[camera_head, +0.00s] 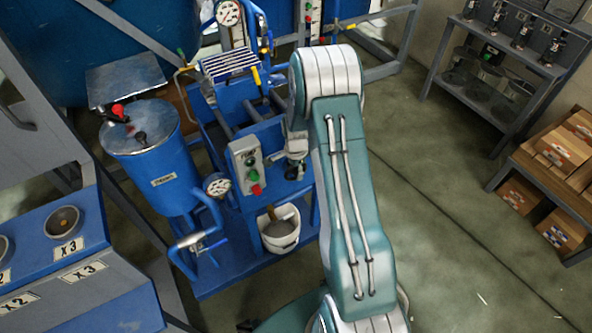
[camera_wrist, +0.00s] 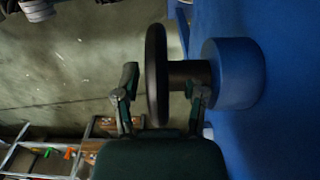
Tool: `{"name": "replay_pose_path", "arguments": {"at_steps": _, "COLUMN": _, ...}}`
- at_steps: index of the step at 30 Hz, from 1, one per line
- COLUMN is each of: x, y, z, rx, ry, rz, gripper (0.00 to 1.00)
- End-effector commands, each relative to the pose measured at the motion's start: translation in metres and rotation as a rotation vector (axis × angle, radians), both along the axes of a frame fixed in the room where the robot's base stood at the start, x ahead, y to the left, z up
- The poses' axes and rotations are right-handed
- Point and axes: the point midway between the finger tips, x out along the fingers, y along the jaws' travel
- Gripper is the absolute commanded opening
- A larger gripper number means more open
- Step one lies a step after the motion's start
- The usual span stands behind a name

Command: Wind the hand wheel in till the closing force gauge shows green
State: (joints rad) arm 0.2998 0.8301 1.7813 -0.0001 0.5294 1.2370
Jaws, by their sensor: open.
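In the wrist view the black hand wheel (camera_wrist: 157,77) stands edge-on. Its dark hub joins it to a blue round housing (camera_wrist: 232,73) on a blue surface. My gripper (camera_wrist: 163,82) is open, with one finger to the left of the rim and the other to the right, by the hub and housing. I cannot tell whether either finger touches the wheel. In the head view my arm hides the wheel and most of the gripper. One round dial gauge (camera_head: 228,13) is at the top and another (camera_head: 217,185) is lower. I cannot tell which shows closing force, and no green reading is legible.
A blue frame (camera_head: 230,285) carries a button box (camera_head: 245,165) and a white bucket (camera_head: 280,230), left of my arm. A blue tank (camera_head: 150,150) stands further left. A bottle rack (camera_head: 500,70) and boxes (camera_head: 565,145) are right. The floor (camera_head: 450,220) between is clear.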

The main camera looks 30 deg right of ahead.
Motion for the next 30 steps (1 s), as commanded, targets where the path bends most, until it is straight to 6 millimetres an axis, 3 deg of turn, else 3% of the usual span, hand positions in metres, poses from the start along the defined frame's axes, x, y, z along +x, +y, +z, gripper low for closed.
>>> {"name": "replay_pose_path", "arguments": {"at_steps": 7, "x": 0.0002, "y": -0.0001, "z": -0.0011, "rx": 0.0, "ry": 0.0, "rz": 0.0, "gripper": 0.54}}
{"name": "replay_pose_path", "arguments": {"at_steps": 8, "x": 0.0002, "y": -0.0001, "z": -0.0011, "rx": 0.0, "ry": 0.0, "rz": 0.0, "gripper": 0.45}}
{"name": "replay_pose_path", "arguments": {"at_steps": 11, "x": 0.0002, "y": -0.0001, "z": -0.001, "rx": 0.0, "ry": 0.0, "rz": 0.0, "gripper": 0.01}}
{"name": "replay_pose_path", "arguments": {"at_steps": 20, "x": 0.0007, "y": -0.0004, "z": -0.0016, "rx": 0.007, "ry": 0.0, "rz": -0.002, "gripper": 0.0}}
{"name": "replay_pose_path", "arguments": {"at_steps": 30, "x": 0.0003, "y": -0.0025, "z": -0.0031, "rx": 0.163, "ry": 0.009, "rz": -0.006, "gripper": 0.0}}
